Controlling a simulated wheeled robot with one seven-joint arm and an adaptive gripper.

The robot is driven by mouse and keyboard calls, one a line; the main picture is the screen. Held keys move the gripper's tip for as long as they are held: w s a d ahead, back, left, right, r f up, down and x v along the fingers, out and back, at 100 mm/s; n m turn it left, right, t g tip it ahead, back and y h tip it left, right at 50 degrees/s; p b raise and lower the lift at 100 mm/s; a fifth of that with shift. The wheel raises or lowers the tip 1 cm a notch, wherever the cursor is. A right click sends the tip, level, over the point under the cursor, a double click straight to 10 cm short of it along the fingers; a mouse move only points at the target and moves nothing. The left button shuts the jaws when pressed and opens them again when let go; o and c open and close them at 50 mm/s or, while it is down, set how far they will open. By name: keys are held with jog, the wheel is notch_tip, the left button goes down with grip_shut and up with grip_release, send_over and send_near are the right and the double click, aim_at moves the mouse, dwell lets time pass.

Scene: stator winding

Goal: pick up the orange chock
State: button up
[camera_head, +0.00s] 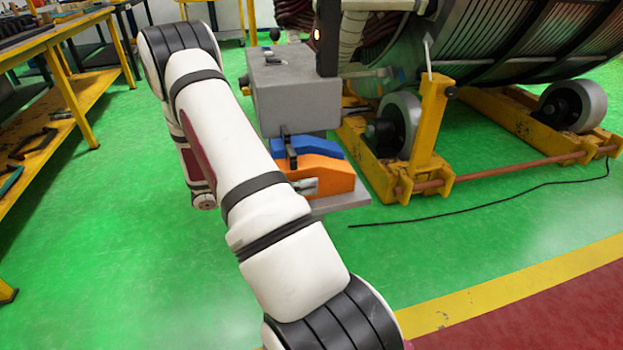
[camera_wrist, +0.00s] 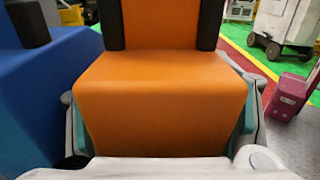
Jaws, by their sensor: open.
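The orange chock (camera_head: 328,172) lies on a grey shelf plate (camera_head: 342,203), in front of a blue chock (camera_head: 318,148) in the head view. My arm hides its left part. In the wrist view the orange chock (camera_wrist: 160,95) fills the middle, with a dark upright strip at each side of its far part. My gripper (camera_wrist: 162,125) is open, with one teal-padded finger on each side of the chock. The fingers look close to its sides; I cannot tell whether they touch. In the head view, a grey finger part shows against the chock's near side.
The blue chock stands close on the left in the wrist view (camera_wrist: 40,95). A grey box (camera_head: 295,92) rises behind the chocks. A yellow roller stand (camera_head: 432,130) carries the stator at right. A yellow workbench (camera_head: 60,85) stands at left. Green floor lies open between.

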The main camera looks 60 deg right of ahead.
jog(key=c, duration=1.1)
jog(key=shift+r, duration=0.15)
